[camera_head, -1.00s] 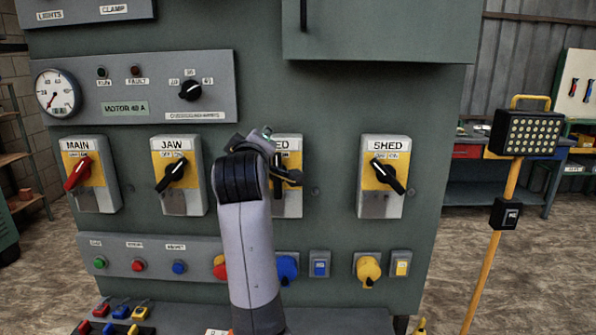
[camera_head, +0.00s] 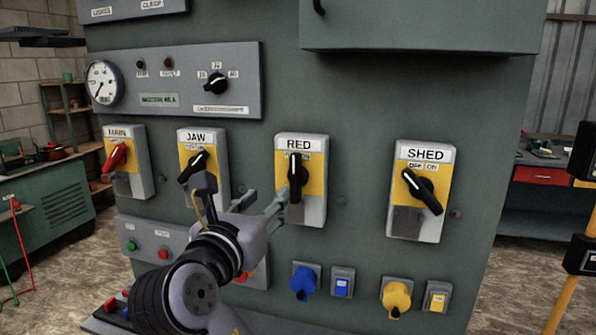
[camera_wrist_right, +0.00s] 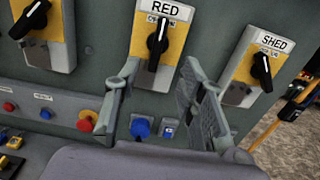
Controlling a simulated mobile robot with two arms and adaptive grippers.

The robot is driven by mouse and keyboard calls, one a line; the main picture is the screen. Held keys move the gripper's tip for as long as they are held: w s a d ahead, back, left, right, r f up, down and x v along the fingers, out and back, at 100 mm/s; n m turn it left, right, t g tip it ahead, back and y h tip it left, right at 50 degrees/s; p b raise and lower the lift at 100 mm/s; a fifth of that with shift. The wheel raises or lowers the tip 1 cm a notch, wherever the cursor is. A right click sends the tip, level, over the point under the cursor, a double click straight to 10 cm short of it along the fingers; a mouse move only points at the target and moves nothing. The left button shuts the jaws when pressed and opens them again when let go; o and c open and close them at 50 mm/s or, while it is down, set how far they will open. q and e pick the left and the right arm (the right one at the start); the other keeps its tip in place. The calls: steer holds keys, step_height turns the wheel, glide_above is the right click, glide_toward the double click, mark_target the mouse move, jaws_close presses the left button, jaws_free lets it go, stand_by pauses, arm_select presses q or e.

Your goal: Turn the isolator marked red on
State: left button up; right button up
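The isolator labelled RED (camera_head: 314,208) is a grey and yellow box on the green panel, third from the left. Its black rotary handle (camera_head: 296,178) stands nearly vertical, with a white mark at the top. The handle partly covers the OFF/ON lettering. My right gripper (camera_head: 262,203) is just in front of and below left of this handle in the head view. In the right wrist view its two fingers (camera_wrist_right: 160,88) are spread and empty, below the RED handle (camera_wrist_right: 157,44), with a gap between them and it. My left gripper is not in view.
The JAW isolator (camera_head: 217,166) is to the left, partly behind my right arm, with MAIN (camera_head: 134,185) farther left. The SHED isolator (camera_head: 405,222) is to the right. Blue (camera_head: 304,281) and yellow (camera_head: 396,295) sockets sit below. The panel between RED and SHED is clear.

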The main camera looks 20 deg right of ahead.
mark_target(293, 170)
steer(key=p+x, duration=0.2)
steer(key=x, duration=1.3)
steer(key=shift+d, duration=0.1)
steer(key=shift+w+d, duration=0.25)
steer(key=shift+w, duration=0.15)
steer(key=shift+c, duration=0.4)
jaws_close()
steer(key=shift+p, duration=0.3)
